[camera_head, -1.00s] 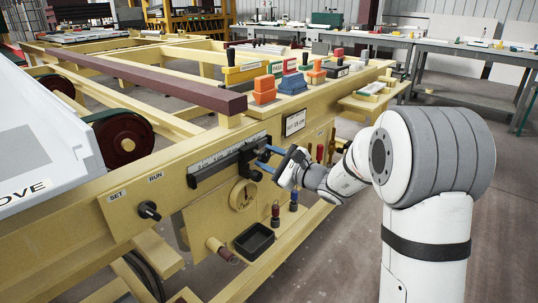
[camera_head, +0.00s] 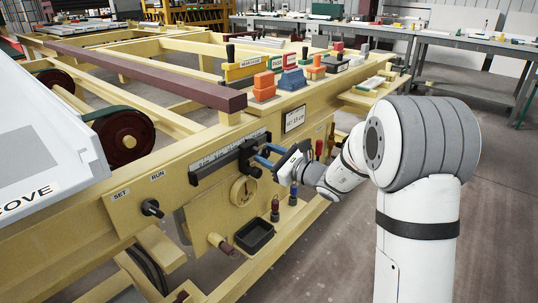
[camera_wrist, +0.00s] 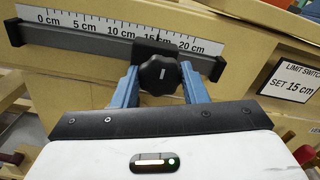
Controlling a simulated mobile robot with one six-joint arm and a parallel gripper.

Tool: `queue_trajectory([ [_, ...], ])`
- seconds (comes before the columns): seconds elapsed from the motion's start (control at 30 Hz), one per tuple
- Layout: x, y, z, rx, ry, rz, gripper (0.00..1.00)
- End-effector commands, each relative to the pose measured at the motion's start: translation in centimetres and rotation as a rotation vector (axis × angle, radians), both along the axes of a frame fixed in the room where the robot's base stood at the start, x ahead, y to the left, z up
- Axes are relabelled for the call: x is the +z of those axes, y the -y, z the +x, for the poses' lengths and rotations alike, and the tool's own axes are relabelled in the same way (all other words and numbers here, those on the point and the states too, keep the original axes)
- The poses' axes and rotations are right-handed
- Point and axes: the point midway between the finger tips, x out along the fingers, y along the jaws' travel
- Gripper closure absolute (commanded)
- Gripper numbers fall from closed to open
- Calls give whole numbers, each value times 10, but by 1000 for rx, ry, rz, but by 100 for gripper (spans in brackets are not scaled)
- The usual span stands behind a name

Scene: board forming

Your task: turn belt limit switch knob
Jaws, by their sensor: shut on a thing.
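The black lobed knob (camera_wrist: 160,75) sits on a dark slider block (camera_wrist: 152,47) on the black rail (camera_wrist: 65,37). My gripper (camera_wrist: 160,88) has one blue finger on each side of the knob and is shut on it; in the head view my gripper (camera_head: 264,157) reaches the slider from the right. The white scale (camera_wrist: 100,26) above the rail runs from 0 to 20 cm, and the block's top lies close to the 15 cm mark. A sign (camera_wrist: 297,82) at the right reads "LIMIT SWITCH" and "SET 15 cm".
A SET/RUN selector (camera_head: 152,208) is on the panel at the left. A round yellow dial (camera_head: 243,190) and black tray (camera_head: 254,235) are below the rail. Coloured blocks (camera_head: 264,90) stand on the beam above. Grey floor (camera_head: 330,250) is open in front.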

Motion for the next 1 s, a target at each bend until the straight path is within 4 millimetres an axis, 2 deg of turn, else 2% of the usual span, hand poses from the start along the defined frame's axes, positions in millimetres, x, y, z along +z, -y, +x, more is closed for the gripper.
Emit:
queue_trajectory([
  [0.13, -3, 0, -1, 1, -6, -1, 83],
  [0.17, -3, 0, -1, 1, -6, -1, 59],
  [0.4, -1, 0, 0, 0, -2, -1, 39],
  [0.7, 0, 3, -2, -1, -1, -2, 39],
  [1.0, 1, 40, -31, -4, -3, -2, 39],
])
